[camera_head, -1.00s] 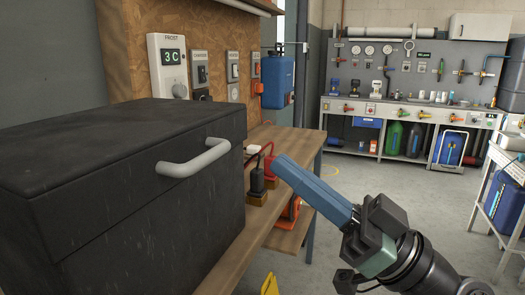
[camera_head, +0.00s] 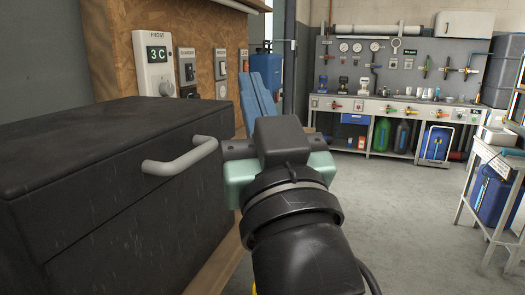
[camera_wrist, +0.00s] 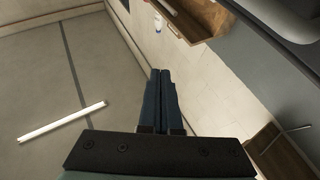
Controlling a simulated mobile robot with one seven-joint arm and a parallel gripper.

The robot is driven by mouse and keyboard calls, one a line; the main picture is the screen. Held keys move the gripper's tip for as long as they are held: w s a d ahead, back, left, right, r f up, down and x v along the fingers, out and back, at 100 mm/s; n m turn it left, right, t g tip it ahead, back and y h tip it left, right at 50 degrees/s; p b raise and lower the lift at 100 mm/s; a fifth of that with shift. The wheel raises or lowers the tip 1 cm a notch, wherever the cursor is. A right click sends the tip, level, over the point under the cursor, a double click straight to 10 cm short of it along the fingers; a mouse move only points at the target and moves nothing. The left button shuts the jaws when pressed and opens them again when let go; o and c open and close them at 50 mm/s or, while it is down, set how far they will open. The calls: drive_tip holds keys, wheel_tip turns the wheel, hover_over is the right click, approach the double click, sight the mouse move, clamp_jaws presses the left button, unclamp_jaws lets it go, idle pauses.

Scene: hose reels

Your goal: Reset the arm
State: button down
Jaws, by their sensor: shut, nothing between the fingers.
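My arm rises from the bottom middle of the head view, with its wrist in front of the bench. My gripper (camera_head: 260,98) has blue fingers that point up and away, in front of the board's right end. In the wrist view the two blue fingers (camera_wrist: 161,100) lie side by side, shut, with nothing between them. My wrist hides part of the wooden bench and what stood on it.
A black chest (camera_head: 95,220) with a grey handle (camera_head: 180,158) stands close on the left. A board (camera_head: 205,50) carries a FROST panel (camera_head: 154,62) and switches. A blue tank (camera_head: 266,62) hangs behind my fingers. A workbench (camera_head: 395,105) stands at the back; the floor (camera_head: 400,200) right is clear.

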drive_tip(key=s+r+m+t+h, duration=0.3)
drive_tip(key=s+r+t+h, duration=0.15)
drive_tip(key=s+r, duration=0.4)
wheel_tip(320, 180, up, 28)
drive_tip(key=p, duration=3)
drive_tip(key=shift+s+d+h, duration=0.35)
drive_tip(key=shift+d+h, duration=0.1)
